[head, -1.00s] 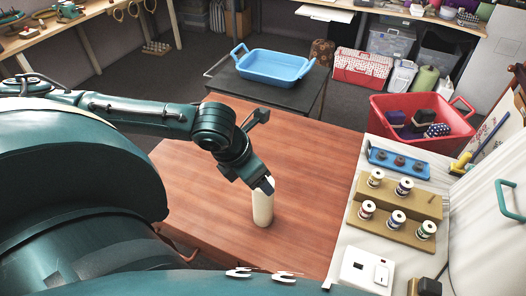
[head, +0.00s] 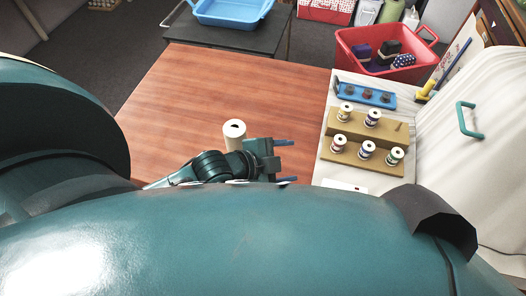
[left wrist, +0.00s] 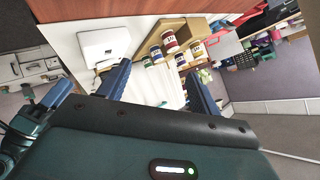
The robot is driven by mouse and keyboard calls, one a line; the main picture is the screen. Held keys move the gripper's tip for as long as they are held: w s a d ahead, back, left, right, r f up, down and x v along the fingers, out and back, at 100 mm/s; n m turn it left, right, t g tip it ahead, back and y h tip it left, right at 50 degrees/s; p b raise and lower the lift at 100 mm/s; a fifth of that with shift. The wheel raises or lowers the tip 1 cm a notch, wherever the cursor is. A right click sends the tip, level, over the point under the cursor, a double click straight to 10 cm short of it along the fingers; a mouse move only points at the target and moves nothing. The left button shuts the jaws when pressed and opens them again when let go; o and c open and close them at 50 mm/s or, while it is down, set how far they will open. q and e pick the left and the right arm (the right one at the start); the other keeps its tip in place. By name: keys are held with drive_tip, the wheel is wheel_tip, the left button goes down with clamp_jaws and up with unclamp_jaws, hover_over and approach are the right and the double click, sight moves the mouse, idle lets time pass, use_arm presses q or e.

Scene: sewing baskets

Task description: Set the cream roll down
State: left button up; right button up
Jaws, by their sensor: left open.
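My right gripper is in neither view.
A white side surface at the right holds a stepped tan rack (head: 365,128) with several thread spools, and a blue tray (head: 364,92). A red bin (head: 388,62) and a blue basin (head: 232,12) stand farther back. The table behind the roll is clear.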

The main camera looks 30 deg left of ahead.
use_arm(q)
drive_tip(key=s+f+n+y, duration=0.1)
drive_tip(key=s+f+n, duration=0.1)
drive_tip(key=n, duration=0.1)
drive_tip(key=s+a+f+n+y, duration=0.1)
drive_tip(key=s+f+n, duration=0.1)
drive_tip(key=f+n, duration=0.1)
drive_tip(key=s+a+f+n+y, duration=0.1)
drive_tip(key=s+f+n, duration=0.1)
drive_tip(key=n, duration=0.3)
drive_tip(key=shift+s+f+t, duration=0.3)
drive_tip(key=shift+s+f, duration=0.1)
drive_tip(key=shift+f, duration=0.1)
